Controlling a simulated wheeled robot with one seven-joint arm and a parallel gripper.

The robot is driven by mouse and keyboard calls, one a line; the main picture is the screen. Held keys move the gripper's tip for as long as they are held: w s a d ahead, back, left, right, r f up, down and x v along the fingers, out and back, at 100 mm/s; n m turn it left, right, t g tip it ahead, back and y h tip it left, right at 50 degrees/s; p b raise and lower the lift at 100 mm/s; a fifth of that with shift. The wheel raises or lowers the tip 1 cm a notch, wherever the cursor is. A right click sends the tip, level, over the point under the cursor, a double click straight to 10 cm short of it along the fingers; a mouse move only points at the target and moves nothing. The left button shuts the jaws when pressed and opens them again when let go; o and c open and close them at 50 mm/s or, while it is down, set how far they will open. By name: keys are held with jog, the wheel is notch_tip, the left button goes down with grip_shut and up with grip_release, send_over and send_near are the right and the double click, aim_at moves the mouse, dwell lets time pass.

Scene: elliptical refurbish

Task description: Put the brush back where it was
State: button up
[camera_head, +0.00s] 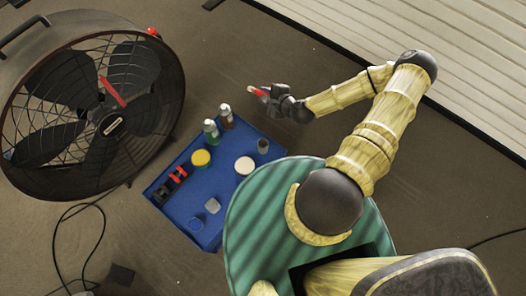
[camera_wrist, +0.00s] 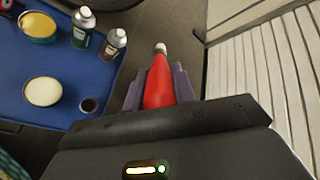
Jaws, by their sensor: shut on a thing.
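My gripper (camera_head: 267,91) is shut on a red-handled brush with a pale tip. In the wrist view the brush (camera_wrist: 159,86) points away between the two dark fingers of the gripper (camera_wrist: 160,88). In the head view the brush (camera_head: 257,91) shows as a small red piece at the fingertips. The gripper is beyond the far right edge of the blue tray (camera_head: 214,242), over brown floor. The lower part of the handle is hidden by the gripper body.
The blue tray holds a green bottle (camera_head: 211,132), a brown bottle (camera_head: 226,117), a yellow tin (camera_head: 201,158), a cream-topped round tin (camera_head: 245,165), a small dark cup (camera_head: 263,146) and red-black items (camera_head: 178,174). A large fan (camera_head: 95,105) stands left. Pale slatted boards (camera_head: 430,50) lie right.

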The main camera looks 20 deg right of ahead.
notch_tip(320, 180, down, 18)
jog(key=s+a+n+g+h+b, duration=0.1)
jog(key=n+g+h+b, duration=0.3)
jog(key=n+g+b, duration=0.6)
jog(key=shift+s+a+f+n+g+h+b, duration=0.3)
jog(key=shift+s+n+b, duration=0.6)
jog(key=shift+n+b, duration=3.3)
jog(key=shift+r, duration=0.1)
notch_tip(320, 180, down, 6)
jog(key=b, duration=0.1)
